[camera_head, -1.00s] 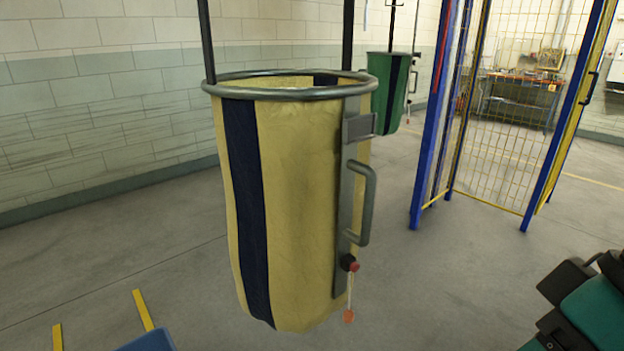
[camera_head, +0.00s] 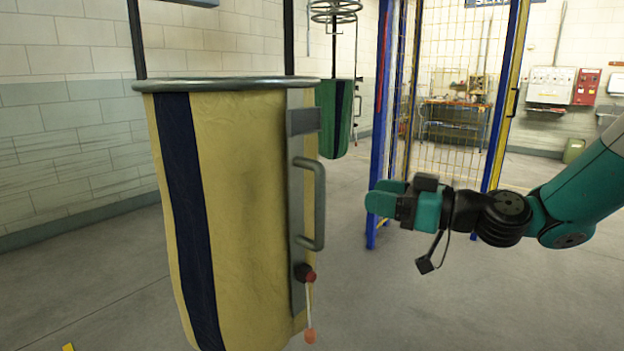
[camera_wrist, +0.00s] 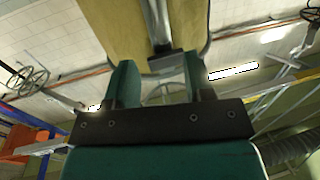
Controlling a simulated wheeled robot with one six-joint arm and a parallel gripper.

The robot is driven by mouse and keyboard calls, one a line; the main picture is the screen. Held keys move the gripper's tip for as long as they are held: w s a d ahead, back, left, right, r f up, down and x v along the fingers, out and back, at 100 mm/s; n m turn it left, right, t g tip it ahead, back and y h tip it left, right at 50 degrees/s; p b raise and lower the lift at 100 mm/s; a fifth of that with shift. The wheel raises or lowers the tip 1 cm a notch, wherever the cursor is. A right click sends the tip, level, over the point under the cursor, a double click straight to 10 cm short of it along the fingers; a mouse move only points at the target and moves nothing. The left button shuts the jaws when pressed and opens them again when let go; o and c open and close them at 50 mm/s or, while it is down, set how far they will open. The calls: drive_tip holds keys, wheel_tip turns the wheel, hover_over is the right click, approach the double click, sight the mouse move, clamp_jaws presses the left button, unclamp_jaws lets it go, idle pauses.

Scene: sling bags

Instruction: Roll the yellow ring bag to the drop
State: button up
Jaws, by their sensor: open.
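The yellow ring bag (camera_head: 240,190) hangs by dark straps from a grey metal ring (camera_head: 230,84), with a dark blue stripe down its front. A grey handle (camera_head: 318,205) stands out on its right side, above a red knob (camera_head: 309,276) with a cord and an orange toggle. My gripper (camera_head: 375,200) is right of the handle, at about its height, apart from it, open and empty. In the wrist view the two teal fingers (camera_wrist: 158,85) stand apart, with the yellow bag (camera_wrist: 115,30) and a grey strip of it beyond them.
A green bag (camera_head: 333,118) hangs further back. A blue-posted yellow mesh cage (camera_head: 440,100) stands behind my gripper. A block wall (camera_head: 70,120) runs along the left. The grey floor around the yellow bag looks mostly clear.

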drive_tip(key=p+x, duration=0.3)
drive_tip(key=x, duration=1)
drive_tip(key=shift+a, duration=0.25)
clamp_jaws()
